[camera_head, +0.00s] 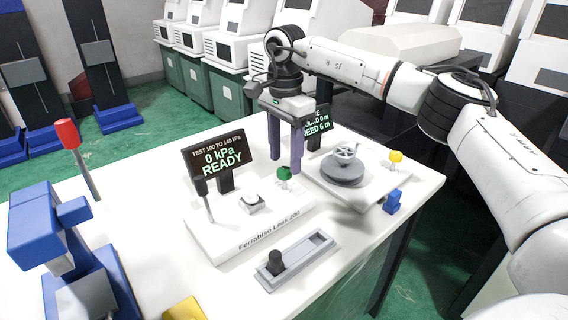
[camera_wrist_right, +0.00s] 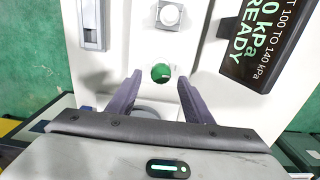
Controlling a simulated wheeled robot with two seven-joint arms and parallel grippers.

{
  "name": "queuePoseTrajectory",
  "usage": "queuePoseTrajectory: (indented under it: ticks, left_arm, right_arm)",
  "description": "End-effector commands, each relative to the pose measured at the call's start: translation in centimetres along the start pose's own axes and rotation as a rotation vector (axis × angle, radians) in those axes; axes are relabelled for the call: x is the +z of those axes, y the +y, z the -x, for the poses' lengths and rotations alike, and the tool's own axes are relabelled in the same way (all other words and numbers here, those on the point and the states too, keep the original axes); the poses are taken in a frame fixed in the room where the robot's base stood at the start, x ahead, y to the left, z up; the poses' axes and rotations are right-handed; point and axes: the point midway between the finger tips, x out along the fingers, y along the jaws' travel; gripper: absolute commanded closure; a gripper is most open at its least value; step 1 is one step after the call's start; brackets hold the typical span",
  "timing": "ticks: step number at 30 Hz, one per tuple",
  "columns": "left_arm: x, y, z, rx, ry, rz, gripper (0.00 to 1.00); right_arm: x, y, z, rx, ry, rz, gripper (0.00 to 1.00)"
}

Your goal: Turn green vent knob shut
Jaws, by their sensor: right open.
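The green vent knob (camera_head: 284,173) stands on the right end of the white Ferrabino Leak 200 tester (camera_head: 250,226). In the right wrist view the green knob (camera_wrist_right: 161,72) shows from above, just beyond and between the fingertips. My right gripper (camera_head: 284,160) is open and points down over the tester, with its fingers close to the knob. The same gripper (camera_wrist_right: 158,76) has empty space between its two purple fingers. I cannot tell whether a finger touches the knob. My left gripper is not in view.
A display (camera_head: 220,156) reads 0 kPa READY behind a white button (camera_head: 252,200). A grey round device (camera_head: 344,168) and yellow knob (camera_head: 395,157) stand to the right. A sliding lever (camera_head: 276,262) lies in front, and a blue machine (camera_head: 50,230) at left.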

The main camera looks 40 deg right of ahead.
Motion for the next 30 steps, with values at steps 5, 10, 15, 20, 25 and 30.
queuePoseTrajectory:
  ticks: [5, 10, 15, 20, 25, 30]
  left_arm:
    - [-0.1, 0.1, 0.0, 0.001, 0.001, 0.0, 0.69]
    - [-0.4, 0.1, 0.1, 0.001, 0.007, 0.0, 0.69]
    - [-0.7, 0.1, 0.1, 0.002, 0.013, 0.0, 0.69]
    - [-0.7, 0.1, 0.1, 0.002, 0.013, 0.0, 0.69]
    - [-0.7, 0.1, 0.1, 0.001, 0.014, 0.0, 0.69]
    - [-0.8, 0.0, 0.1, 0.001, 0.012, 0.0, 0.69]
  right_arm:
    - [0.0, 0.0, -2.0, 0.0, 0.0, 0.0, 0.54]
    - [0.0, 0.0, -2.6, -0.001, -0.001, -0.001, 0.54]
    - [0.0, 0.0, -2.6, -0.001, -0.001, -0.001, 0.54]
    - [0.0, 0.0, -2.6, -0.001, -0.001, 0.0, 0.76]
    - [0.1, 0.0, -2.6, -0.001, -0.001, 0.0, 0.95]
    - [0.1, 0.0, -2.5, 0.0, -0.001, -0.013, 0.95]
